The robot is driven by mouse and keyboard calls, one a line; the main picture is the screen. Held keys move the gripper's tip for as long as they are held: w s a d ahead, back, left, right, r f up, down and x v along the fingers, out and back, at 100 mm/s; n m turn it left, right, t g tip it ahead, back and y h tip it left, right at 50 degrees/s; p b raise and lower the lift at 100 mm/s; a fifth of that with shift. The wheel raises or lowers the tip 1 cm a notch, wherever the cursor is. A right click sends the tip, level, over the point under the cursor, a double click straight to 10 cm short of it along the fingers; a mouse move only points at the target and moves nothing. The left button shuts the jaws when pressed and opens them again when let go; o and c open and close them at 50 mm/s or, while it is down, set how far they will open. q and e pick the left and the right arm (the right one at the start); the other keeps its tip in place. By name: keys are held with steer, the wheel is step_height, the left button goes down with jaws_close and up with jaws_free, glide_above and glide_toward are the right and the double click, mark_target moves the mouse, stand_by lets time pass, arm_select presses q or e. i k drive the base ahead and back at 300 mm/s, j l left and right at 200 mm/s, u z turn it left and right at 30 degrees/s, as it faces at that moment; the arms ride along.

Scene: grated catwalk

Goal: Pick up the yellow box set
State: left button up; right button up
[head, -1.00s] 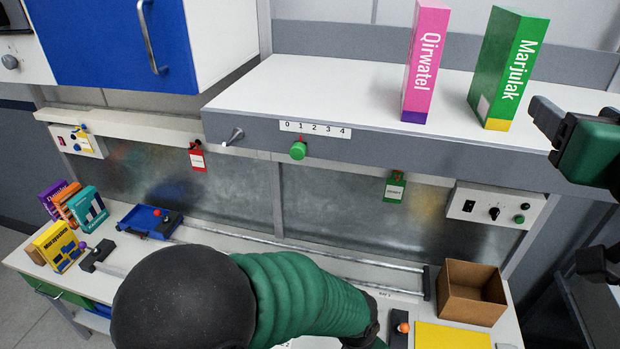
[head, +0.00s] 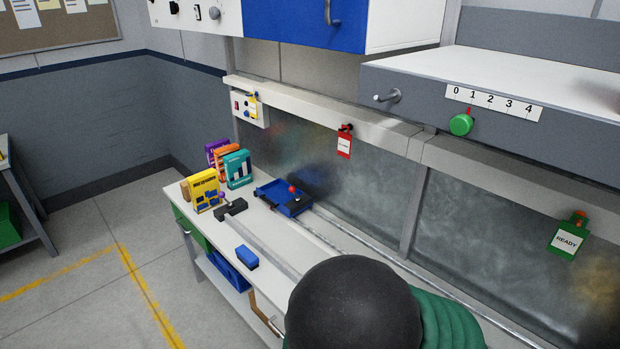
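The yellow box (head: 206,188), with dark lettering and blue patches on its front, stands upright at the far left end of the white workbench (head: 275,230). A brown block (head: 185,190) shows at its left edge. Teal (head: 238,168), orange (head: 222,160) and purple (head: 211,150) boxes stand in a group just behind it. Neither of my grippers is in view. A black rounded part and green ribbed sleeve of my arm fill the bottom centre, well short of the boxes, and hide part of the bench.
A blue tray (head: 268,192) and a black block (head: 231,209) with a purple knob lie near the boxes. A blue block (head: 246,257) lies at the bench's front edge. A blue cabinet (head: 290,25) and grey shelf (head: 480,90) overhang. Floor (head: 80,250) at left is clear.

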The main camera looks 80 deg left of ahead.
mark_target(203, 187)
steer(key=i+j+u, duration=0.15)
steer(key=u, duration=1.7)
